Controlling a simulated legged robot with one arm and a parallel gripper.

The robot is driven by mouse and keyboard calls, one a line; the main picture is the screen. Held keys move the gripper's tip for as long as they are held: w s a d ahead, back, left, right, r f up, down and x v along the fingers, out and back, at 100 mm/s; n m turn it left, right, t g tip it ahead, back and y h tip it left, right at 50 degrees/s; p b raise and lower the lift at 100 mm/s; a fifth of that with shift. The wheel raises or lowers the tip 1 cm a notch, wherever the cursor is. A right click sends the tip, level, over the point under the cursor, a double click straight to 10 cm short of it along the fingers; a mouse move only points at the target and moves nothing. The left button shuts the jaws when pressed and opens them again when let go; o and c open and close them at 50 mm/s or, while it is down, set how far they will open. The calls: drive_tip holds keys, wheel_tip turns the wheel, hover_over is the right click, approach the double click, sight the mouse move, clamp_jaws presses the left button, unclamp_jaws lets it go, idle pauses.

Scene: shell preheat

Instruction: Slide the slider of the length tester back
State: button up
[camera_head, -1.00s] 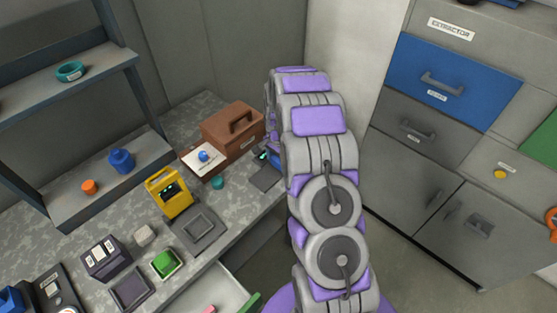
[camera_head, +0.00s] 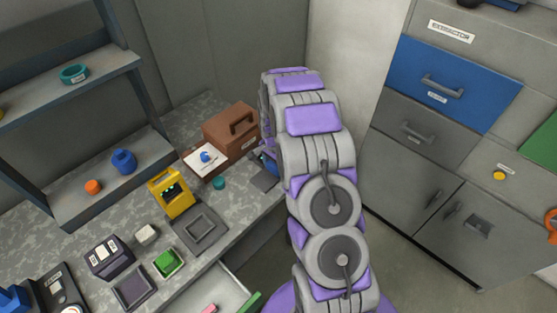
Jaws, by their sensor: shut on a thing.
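The length tester (camera_head: 264,181) appears to be the dark grey device on the right end of the counter, with a blue part beside my arm. My arm covers much of it. My gripper (camera_head: 264,158) is at this device, largely hidden behind my arm. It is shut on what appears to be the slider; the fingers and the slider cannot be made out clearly.
A brown case (camera_head: 231,130), a white-topped box with a blue knob (camera_head: 207,158) and a small teal piece (camera_head: 219,183) stand left of my gripper. A yellow device (camera_head: 170,193) is farther left. An open drawer (camera_head: 222,290) juts out below the counter.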

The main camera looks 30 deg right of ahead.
sight(273, 165)
drive_tip(key=o, duration=1.1)
drive_tip(key=shift+a, duration=0.1)
drive_tip(key=shift+o, duration=0.3)
drive_tip(key=shift+a, duration=0.25)
drive_tip(key=shift+r, duration=0.15)
wheel_tip(273, 165, up, 17)
drive_tip(key=p, duration=0.3)
